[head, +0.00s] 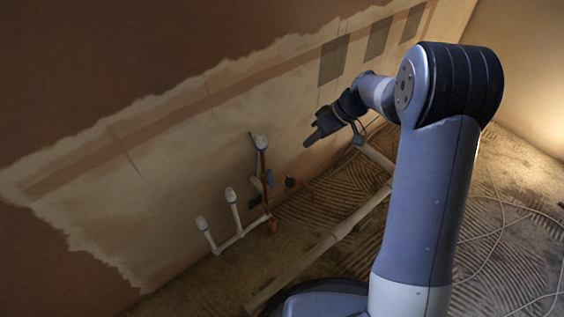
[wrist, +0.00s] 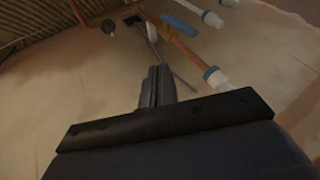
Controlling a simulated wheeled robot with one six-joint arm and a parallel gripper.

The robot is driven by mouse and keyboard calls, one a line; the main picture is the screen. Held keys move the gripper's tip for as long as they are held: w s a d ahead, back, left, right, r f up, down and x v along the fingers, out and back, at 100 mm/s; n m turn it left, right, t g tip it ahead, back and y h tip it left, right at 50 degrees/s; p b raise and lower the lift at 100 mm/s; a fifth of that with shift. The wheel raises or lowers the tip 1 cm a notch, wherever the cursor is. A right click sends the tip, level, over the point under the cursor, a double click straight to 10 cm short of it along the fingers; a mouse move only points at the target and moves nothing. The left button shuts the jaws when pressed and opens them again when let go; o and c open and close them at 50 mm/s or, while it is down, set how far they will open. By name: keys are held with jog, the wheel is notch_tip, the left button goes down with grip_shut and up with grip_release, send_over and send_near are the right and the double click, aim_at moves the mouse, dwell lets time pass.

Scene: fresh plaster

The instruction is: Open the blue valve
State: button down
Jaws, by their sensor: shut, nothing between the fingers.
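The blue valve (head: 269,179) is a small blue part on the pipework low by the wall, left of my gripper in the head view. In the wrist view a long blue handle (wrist: 180,26) shows near the top, beside a copper pipe (wrist: 172,38). My gripper (head: 308,143) is in the air, up and to the right of the valve in the head view, and apart from it. In the wrist view its fingers (wrist: 155,72) are together, with nothing between them, and point toward the pipework. Which way the handle is turned is hard to tell.
White pipe stubs (head: 231,196) with pale caps rise left of the valve. A dark round part (head: 290,182) sits just right of it. A long pale pipe (head: 335,235) runs across the ridged floor. Thin cables (head: 490,232) lie at the right. The plastered wall stands close behind.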

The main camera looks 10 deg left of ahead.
aim_at(270, 177)
jog(key=s+a+f+b, duration=0.4)
jog(key=a+f, duration=0.4)
jog(key=shift+a+f+b, duration=0.15)
jog(key=shift+f+b, duration=0.2)
dwell(0.3)
